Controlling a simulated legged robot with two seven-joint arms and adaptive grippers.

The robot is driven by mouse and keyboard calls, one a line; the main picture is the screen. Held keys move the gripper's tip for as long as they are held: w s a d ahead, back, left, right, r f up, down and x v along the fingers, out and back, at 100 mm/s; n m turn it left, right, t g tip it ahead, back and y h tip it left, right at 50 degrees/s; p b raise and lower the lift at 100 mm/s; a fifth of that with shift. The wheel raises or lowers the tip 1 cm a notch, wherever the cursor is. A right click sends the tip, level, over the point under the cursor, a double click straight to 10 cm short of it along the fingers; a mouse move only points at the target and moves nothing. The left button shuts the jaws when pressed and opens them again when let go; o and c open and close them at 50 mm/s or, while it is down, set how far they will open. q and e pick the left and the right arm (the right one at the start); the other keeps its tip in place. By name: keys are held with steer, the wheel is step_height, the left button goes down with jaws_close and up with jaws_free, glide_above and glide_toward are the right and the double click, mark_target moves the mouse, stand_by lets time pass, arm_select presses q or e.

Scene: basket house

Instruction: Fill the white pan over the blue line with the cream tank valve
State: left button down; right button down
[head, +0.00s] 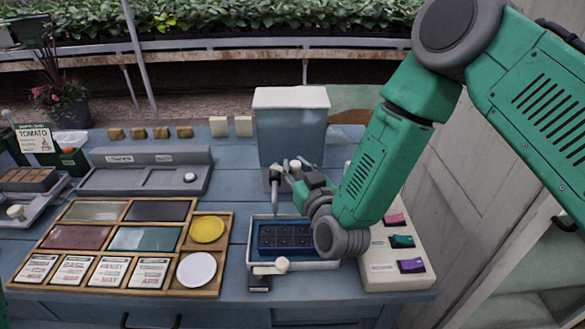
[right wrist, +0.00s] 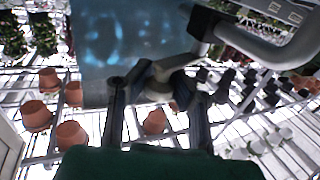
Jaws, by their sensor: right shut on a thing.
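The water tank (head: 291,125) stands at the back middle of the bench, bluish and translucent under a pale lid. Its cream valve (head: 296,166) sits low on the front, beside a grey spout (head: 275,190). My right gripper (head: 297,174) is shut on the valve; in the right wrist view the cream handle (right wrist: 166,67) lies between the dark fingers (right wrist: 158,105). The white pan (head: 312,266) is below the spout, holding a dark blue cell tray (head: 285,237). My right wrist covers the pan's right side. I cannot make out the blue line or a water level. My left gripper is out of view.
A wooden seed tray (head: 225,250) with coloured panels and packets lies left of the pan. A cream panel (head: 385,277) with coloured switches stands to the right. A cream knob (head: 282,264) is at the pan's front. A grey tray (head: 130,178) sits behind the seed tray.

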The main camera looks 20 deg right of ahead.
steer(key=shift+w+d+n+g+y+b, duration=0.3)
steer(key=shift+n+y, duration=0.55)
steer(key=shift+y, duration=0.4)
steer(key=shift+w+d+n+g+y+b, duration=0.1)
steer(key=shift+w+n+g+y+b, duration=0.25)
steer(key=shift+n+y, duration=0.7)
steer(key=shift+w+d+n+g+y+b, duration=0.15)
steer(key=shift+w+n+g+y, duration=0.35)
steer(key=shift+y, duration=1)
steer(key=shift+s, duration=0.15)
steer(key=c, duration=1.3)
jaws_free()
steer(key=shift+d, duration=0.1)
steer(key=v, duration=1.2)
steer(key=shift+d+f, duration=0.1)
